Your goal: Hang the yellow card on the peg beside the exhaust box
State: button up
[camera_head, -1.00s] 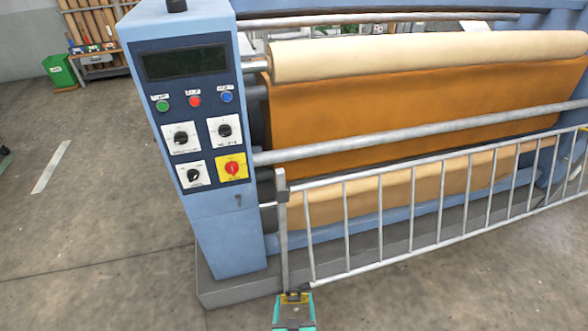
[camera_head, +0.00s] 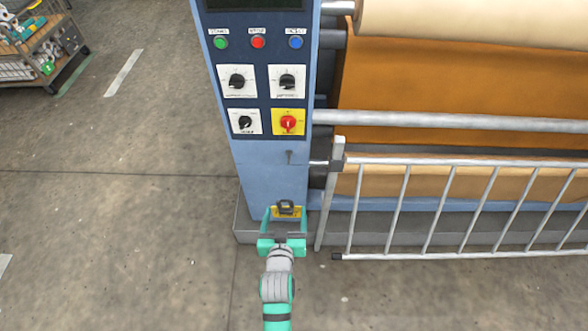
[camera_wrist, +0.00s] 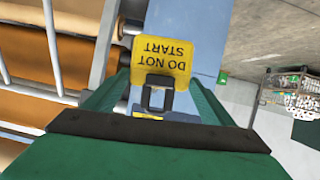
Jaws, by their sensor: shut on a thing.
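My gripper (camera_head: 284,228) is shut on the yellow card (camera_head: 275,211), in front of the lower part of the blue control cabinet. In the wrist view the card (camera_wrist: 178,55) reads "DO NOT START" upside down, with a dark loop-shaped fitting (camera_wrist: 157,93) between the green fingers. A small dark peg (camera_head: 289,157) sticks out of the cabinet front below the red-and-yellow switch, above the card in the head view and apart from it. I cannot make out any exhaust box.
The blue control cabinet (camera_head: 225,110) carries buttons and dials. A metal railing (camera_head: 400,205) and the press rollers stand to its right. A cart with goods (camera_head: 40,50) is at the far left. The floor (camera_head: 120,210) on the left is clear.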

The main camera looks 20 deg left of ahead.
jog(key=shift+w, duration=0.1)
jog(key=w+a+f, duration=0.1)
jog(key=w+a, duration=0.3)
jog(key=w, duration=1.3)
jog(key=shift+w+a, duration=0.2)
jog(key=shift+f, duration=0.2)
jog(key=o, duration=1)
jog(key=shift+s, duration=0.1)
